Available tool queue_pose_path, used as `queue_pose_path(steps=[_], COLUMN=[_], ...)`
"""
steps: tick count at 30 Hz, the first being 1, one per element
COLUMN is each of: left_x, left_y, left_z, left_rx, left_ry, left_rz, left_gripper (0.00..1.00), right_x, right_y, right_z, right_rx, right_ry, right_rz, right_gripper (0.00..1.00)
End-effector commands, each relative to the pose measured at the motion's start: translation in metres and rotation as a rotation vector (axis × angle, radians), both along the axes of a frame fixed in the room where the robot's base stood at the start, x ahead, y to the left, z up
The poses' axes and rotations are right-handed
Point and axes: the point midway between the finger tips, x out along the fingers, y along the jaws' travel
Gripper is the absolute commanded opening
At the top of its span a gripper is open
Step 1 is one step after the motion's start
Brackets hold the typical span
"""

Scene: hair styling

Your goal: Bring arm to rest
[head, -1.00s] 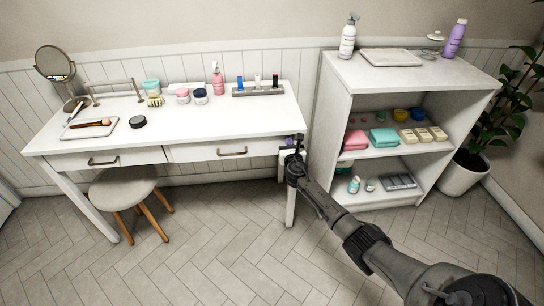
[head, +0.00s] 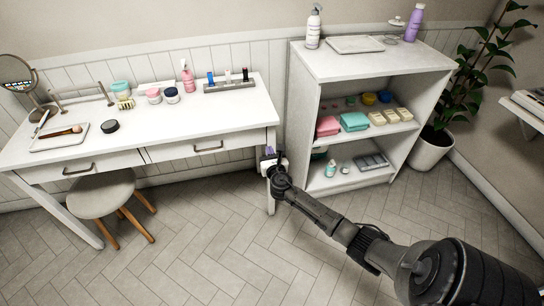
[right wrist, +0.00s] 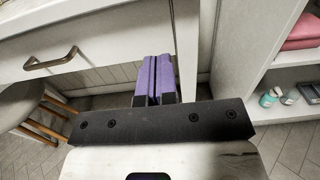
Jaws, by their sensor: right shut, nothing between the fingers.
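My right gripper (head: 268,154) is at the right end of the white vanity table (head: 230,110), low beside its front corner. In the right wrist view its purple fingers (right wrist: 155,80) are together with nothing between them. A drawer front of the table fills the left of that view, close to the fingers; whether they touch it cannot be told. My right arm (head: 335,222) reaches in from the lower right of the head view, over the floor. My left gripper does not show.
A white shelf unit (head: 303,110) with towels, soaps and bottles stands right of the table. A round stool (head: 100,193) is under the table's front. A potted plant (head: 430,150) stands at the right. The herringbone floor (head: 220,265) in front is clear.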

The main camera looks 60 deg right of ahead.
Motion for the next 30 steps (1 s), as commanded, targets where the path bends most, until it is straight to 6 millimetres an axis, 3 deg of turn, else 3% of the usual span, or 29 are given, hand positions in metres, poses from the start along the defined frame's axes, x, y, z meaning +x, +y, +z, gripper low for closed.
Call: queue_pose_path(steps=[9, 21, 26, 30], left_x=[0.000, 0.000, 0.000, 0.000], left_y=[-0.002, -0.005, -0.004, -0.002], left_z=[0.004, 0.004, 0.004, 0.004], left_rx=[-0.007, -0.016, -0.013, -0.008], left_ry=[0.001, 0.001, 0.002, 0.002], left_rz=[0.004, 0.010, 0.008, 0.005], left_gripper=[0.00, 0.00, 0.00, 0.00], right_x=[-0.022, -0.024, -0.029, -0.047], right_y=[0.022, 0.024, 0.019, 0.006], right_z=[0.000, -0.001, -0.001, -0.008], right_rx=[0.000, 0.022, 0.170, 0.458], right_ry=[0.001, -0.020, -0.171, -0.450], right_rz=[-0.001, 0.000, -0.044, -0.199], right_gripper=[0.00, 0.00, 0.00, 0.00])
